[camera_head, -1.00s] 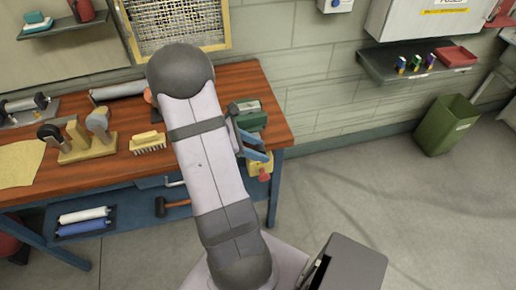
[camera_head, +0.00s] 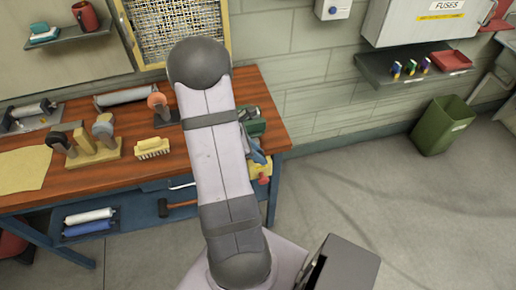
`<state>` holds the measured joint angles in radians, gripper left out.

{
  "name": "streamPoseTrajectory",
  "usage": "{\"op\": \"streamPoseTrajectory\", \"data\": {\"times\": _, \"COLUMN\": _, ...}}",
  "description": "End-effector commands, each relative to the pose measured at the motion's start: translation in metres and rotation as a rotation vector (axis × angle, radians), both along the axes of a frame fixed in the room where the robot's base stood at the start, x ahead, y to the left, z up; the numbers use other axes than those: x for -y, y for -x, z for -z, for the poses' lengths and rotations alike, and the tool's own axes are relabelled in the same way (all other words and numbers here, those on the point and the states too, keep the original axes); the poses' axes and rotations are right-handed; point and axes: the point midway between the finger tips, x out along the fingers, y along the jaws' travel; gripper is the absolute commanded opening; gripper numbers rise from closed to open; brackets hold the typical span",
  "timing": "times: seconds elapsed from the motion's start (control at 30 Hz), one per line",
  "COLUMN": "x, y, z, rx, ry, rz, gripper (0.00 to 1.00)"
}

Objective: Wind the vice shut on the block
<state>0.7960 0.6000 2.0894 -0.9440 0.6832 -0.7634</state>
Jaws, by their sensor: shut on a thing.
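A green vice (camera_head: 256,126) sits on the right end of the wooden bench, partly hidden behind my pale arm. A yellow part (camera_head: 262,166) and a red knob (camera_head: 263,181) show at the bench's front right edge, below the vice. The blue fingers of my gripper (camera_head: 258,156) are just in front of the vice, mostly hidden by my arm. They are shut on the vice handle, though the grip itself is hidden. I cannot make out the block or the gap between the vice jaws.
On the bench (camera_head: 195,150) are a brush (camera_head: 152,148), a stand of tools (camera_head: 93,152), a tan sheet (camera_head: 22,170) and a grey roll (camera_head: 125,96). A green bin (camera_head: 443,125) stands on the floor at right.

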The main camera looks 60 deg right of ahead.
Motion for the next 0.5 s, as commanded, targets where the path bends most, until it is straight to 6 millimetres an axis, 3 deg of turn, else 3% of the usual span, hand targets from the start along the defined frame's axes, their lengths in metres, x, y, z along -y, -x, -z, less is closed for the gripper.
{"op": "streamPoseTrajectory", "data": {"times": 0.03, "x": 0.0004, "y": 0.0020, "z": -0.0086, "rx": 0.023, "ry": -0.024, "rz": 0.006, "gripper": 0.00}}
{"op": "streamPoseTrajectory", "data": {"times": 0.5, "x": 0.0029, "y": 0.0041, "z": -0.0065, "rx": 0.204, "ry": -0.203, "rz": 0.007, "gripper": 0.00}}
